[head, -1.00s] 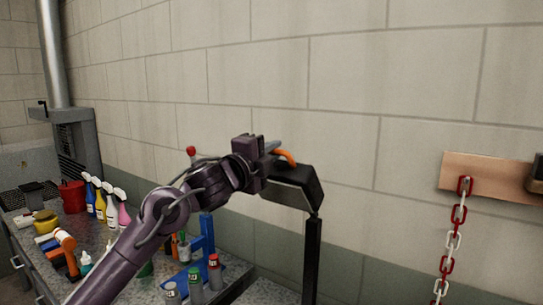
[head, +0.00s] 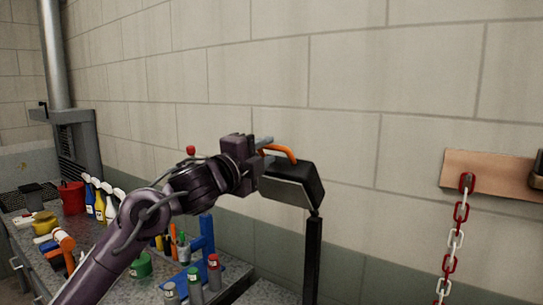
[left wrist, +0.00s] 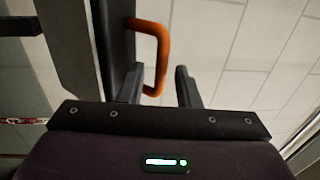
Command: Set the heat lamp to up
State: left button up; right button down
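The heat lamp (head: 296,182) is a dark box-shaped head on a black post (head: 313,255), with an orange handle (head: 283,151) on top. The head is tilted, its paler face toward the lower left. My left gripper (head: 266,145) is at the lamp's upper left, its fingers close to the handle's left end. In the left wrist view my left gripper (left wrist: 158,87) is open, and the orange handle (left wrist: 163,48) shows ahead, between the lines of the two fingers. No grip on it is visible. My right gripper is not in view.
A workbench (head: 262,292) at lower left holds spray bottles (head: 98,203), a red bucket (head: 72,197), a blue rack (head: 206,240) and small bottles (head: 214,270). A red and white chain (head: 455,235) hangs at right. The wall behind the lamp is clear.

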pick_arm(q)
jog(key=b+v, duration=0.1)
jog(key=v, duration=0.3)
jog(key=shift+s+a+b, duration=0.3)
jog(key=shift+f, duration=0.1)
